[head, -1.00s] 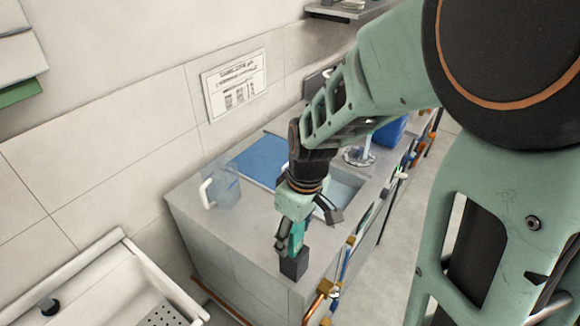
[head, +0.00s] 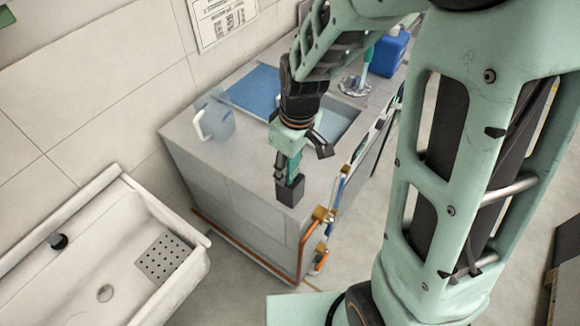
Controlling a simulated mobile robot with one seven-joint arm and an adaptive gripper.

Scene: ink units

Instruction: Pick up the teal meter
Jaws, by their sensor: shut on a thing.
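The teal meter (head: 294,168) is upright near the front corner of the grey counter. Its lower end meets a dark block (head: 290,191); I cannot tell whether that block is a stand or part of the meter. My gripper (head: 291,161) points down from above and is shut on the meter's upper part. One dark finger shows at the meter's left side, and another dark gripper part sticks out to the right. The gripper body hides the meter's top. I cannot tell whether the meter is lifted clear of the counter.
On the counter (head: 186,138) stand a clear jug (head: 217,124) with a white handle, a blue panel (head: 253,90) beside a basin and, farther back, a blue container (head: 390,54). A white sink (head: 110,262) is at left. Pipes and valves (head: 322,215) line the counter's right side.

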